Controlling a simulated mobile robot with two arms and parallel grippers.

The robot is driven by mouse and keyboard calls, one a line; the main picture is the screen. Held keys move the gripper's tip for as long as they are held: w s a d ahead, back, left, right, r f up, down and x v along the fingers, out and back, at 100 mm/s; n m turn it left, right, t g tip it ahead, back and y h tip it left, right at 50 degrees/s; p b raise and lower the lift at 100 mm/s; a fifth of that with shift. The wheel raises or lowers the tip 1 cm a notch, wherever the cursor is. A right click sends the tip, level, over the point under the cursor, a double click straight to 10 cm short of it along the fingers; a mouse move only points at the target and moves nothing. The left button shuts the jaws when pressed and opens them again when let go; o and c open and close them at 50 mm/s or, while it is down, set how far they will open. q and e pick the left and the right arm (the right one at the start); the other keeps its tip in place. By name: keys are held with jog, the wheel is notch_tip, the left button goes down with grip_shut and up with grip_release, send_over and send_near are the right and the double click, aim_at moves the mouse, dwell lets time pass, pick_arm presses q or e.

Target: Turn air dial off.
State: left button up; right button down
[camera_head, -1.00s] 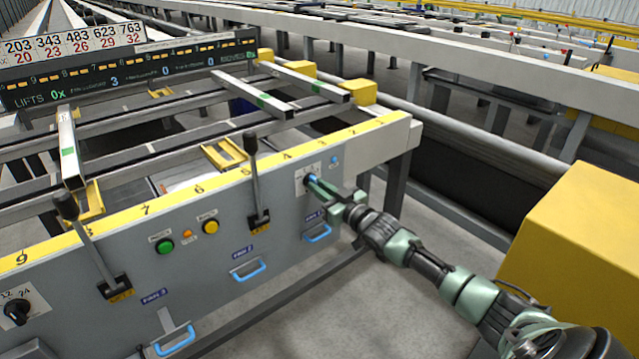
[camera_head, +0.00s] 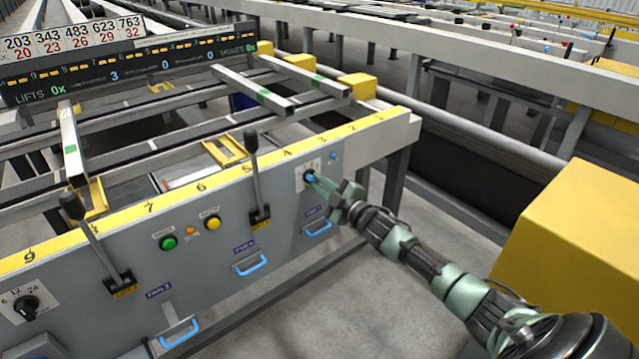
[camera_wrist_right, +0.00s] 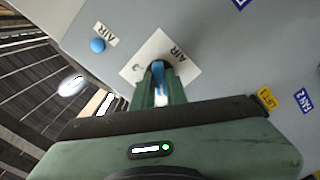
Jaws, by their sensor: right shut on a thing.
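The air dial (camera_head: 309,177) is a small dark knob with a blue top on a white plate at the right end of the grey panel. My right gripper (camera_head: 316,181) reaches in from the lower right and is shut on the dial. In the wrist view the right gripper (camera_wrist_right: 160,92) hides part of the dial, so its exact setting cannot be read. My left gripper is not in view.
A blue air button or light (camera_head: 333,158) sits just right of the dial. Black levers (camera_head: 254,180), a green button (camera_head: 168,243), a yellow button (camera_head: 212,224) and blue handles (camera_head: 317,228) are along the panel. A yellow box (camera_head: 575,240) stands at the right.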

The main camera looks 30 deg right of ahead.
jog(key=shift+n, duration=0.6)
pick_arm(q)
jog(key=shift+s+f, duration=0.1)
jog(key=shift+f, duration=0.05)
pick_arm(e)
jog(key=c, duration=1.4)
grip_release()
jog(key=shift+c, duration=0.2)
jog(key=shift+s, duration=0.5)
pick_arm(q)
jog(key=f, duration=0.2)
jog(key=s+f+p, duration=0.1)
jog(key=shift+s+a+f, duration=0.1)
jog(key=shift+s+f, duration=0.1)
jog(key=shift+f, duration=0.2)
pick_arm(e)
jog(key=s, duration=0.6)
jog(key=shift+s+d, duration=0.3)
jog(key=shift+s, duration=0.1)
